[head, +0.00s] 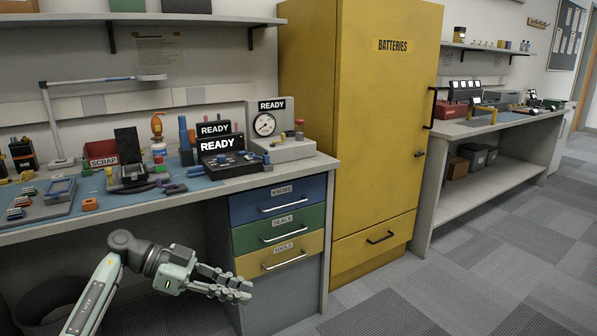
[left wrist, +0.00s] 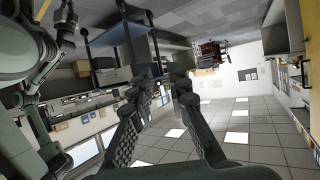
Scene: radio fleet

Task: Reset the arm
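My left gripper (head: 248,291) is in front of the workbench in the head view, low and near the drawers, with its fingers pointing right. The left arm comes in from the bottom left. In the left wrist view the two fingers (left wrist: 168,88) stand apart with a narrow gap between their tips. Nothing shows between them, so the gripper looks open and empty. It touches nothing that I can see. My right gripper is in neither view.
A workbench (head: 60,232) carries tools, a red scrap bin (head: 101,154), READY displays (head: 218,145) and a gauge unit (head: 268,125). Its labelled drawers (head: 283,230) are shut. A yellow batteries cabinet (head: 385,130) is closed. Open carpet (head: 440,290) lies at the right.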

